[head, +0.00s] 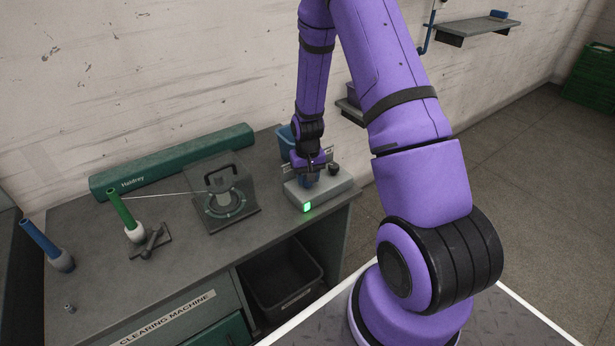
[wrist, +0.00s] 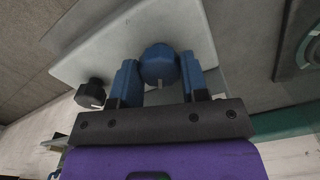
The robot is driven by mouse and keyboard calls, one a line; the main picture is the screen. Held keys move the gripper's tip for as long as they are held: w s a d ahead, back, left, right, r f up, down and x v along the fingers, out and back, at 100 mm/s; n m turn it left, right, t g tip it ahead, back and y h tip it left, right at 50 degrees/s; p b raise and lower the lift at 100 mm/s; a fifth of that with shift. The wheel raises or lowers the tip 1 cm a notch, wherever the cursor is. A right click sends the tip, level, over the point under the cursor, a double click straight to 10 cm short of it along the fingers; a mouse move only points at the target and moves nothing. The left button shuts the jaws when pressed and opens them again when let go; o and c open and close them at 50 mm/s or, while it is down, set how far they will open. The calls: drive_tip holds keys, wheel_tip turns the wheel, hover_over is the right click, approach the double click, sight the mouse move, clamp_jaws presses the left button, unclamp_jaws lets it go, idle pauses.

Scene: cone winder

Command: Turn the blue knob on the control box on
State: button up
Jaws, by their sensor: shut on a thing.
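The control box (head: 334,190) is a light grey box near the right end of the workbench, with a lit green lamp (head: 307,207) on its front. My gripper (head: 309,177) reaches down over it. In the wrist view the blue knob (wrist: 159,62) sits between the two blue fingers of my gripper (wrist: 157,80), which are shut on it. A pale mark shows on the knob's edge facing the gripper's body. A smaller black knob (wrist: 91,92) stands on the same box, just outside the fingers, and also shows in the head view (head: 333,168).
A green yarn cone (head: 122,210) and a blue one (head: 40,239) stand farther left. A long green case (head: 172,161) lies along the wall. A blue bin (head: 285,139) is behind the box.

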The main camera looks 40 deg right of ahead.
drive_tip(key=shift+m, duration=0.5)
drive_tip(key=o, duration=0.9)
drive_tip(key=shift+o, duration=0.2)
drive_tip(key=shift+r, duration=0.1)
wheel_tip(320, 180, up, 11)
drive_tip(key=shift+f, duration=0.2)
